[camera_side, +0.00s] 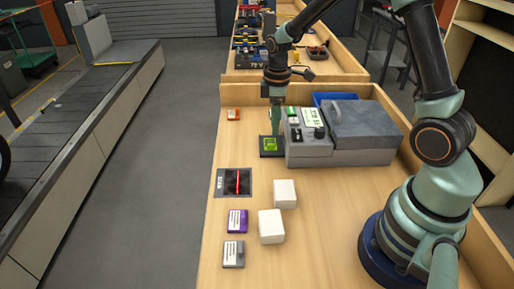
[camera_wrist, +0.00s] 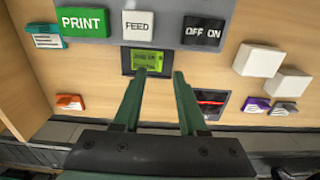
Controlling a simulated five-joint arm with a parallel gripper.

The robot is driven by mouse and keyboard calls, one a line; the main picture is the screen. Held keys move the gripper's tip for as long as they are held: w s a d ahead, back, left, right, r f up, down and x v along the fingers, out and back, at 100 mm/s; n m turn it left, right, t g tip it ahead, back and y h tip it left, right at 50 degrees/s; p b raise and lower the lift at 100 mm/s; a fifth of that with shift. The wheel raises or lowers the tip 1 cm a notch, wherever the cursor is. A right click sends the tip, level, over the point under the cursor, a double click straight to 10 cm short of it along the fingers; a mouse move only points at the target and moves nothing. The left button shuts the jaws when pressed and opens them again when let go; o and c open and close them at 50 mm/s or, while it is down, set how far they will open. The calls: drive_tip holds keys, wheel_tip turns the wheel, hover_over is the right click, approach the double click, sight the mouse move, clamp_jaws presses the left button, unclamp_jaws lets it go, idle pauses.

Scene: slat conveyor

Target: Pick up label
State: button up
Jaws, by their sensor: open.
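A small bright green piece with dark print (camera_wrist: 149,61) lies on a dark square pad (camera_wrist: 127,62) in front of the printer. I cannot tell for sure whether it is the label. It also shows in the side view (camera_side: 271,145), beside the printer's left end. My gripper (camera_wrist: 160,75) is open and empty, with its two green fingers pointing at the pad. In the side view my gripper (camera_side: 275,128) points down just over the pad's far part. I cannot tell whether its tips touch anything.
The grey printer (camera_side: 345,151) has PRINT (camera_wrist: 82,22), FEED (camera_wrist: 138,25) and OFF/ON (camera_wrist: 203,31) controls. A black scanner with a red line (camera_side: 234,184), two white boxes (camera_side: 271,227), an orange block (camera_side: 233,114), a purple block (camera_side: 237,221) and a grey block (camera_side: 233,254) sit on the bench.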

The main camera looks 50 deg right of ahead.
sight(273, 140)
drive_tip(key=shift+w+a+f, duration=0.1)
drive_tip(key=shift+f, duration=1.5)
drive_tip(key=shift+w+a+f, duration=0.1)
drive_tip(key=shift+f, duration=1.45)
clamp_jaws()
